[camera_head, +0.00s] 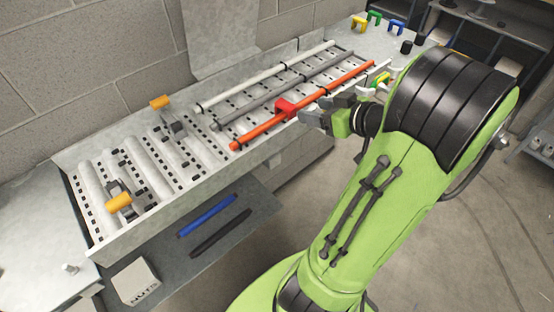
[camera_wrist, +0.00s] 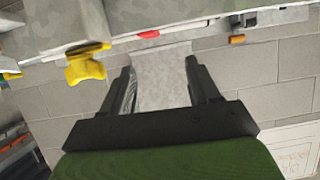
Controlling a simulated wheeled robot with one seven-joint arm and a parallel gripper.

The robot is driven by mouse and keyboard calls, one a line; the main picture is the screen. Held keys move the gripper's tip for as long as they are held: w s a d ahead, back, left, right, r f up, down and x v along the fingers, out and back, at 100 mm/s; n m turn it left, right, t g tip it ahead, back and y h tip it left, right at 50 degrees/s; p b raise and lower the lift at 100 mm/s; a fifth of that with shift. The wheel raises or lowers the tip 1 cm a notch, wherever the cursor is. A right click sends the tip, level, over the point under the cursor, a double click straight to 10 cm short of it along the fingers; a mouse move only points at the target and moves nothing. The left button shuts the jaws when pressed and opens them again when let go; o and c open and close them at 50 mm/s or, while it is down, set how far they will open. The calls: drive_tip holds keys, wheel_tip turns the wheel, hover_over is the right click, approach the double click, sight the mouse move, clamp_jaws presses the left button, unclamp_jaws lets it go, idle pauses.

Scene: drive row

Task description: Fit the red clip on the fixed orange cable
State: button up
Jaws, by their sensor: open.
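The red clip (camera_head: 286,108) sits over the orange cable (camera_head: 330,93) near its near-left part in the head view; whether it is fully seated I cannot tell. The orange cable runs straight along the front of the perforated tray. My gripper (camera_head: 318,113) is just right of the red clip, apart from it, open and holding nothing. In the wrist view my gripper (camera_wrist: 160,70) shows two spread fingers with nothing between them. A small red piece (camera_wrist: 149,34), probably the clip, shows beyond them at the tray's edge.
A grey cable (camera_head: 285,90) and a white cable (camera_head: 265,76) lie behind the orange one. Yellow (camera_head: 358,22), green (camera_head: 374,18) and blue (camera_head: 396,26) clips stand at the far end. Blue (camera_head: 213,215) and black (camera_head: 220,233) rods lie on a lower shelf.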

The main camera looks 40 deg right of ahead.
drive_tip(key=w+a+n+g+y, duration=0.2)
drive_tip(key=a+g, duration=0.4)
drive_tip(key=a, duration=1.3)
drive_tip(key=s+a+m+h, duration=0.1)
drive_tip(key=s+a, duration=0.2)
drive_tip(key=s, duration=0.2)
drive_tip(key=s+a+m+g+h, duration=0.1)
drive_tip(key=s+a+h, duration=0.1)
drive_tip(key=s, duration=0.4)
drive_tip(key=shift+s+a+r, duration=0.3)
drive_tip(key=shift+a+r, duration=0.15)
drive_tip(key=shift+a, duration=0.25)
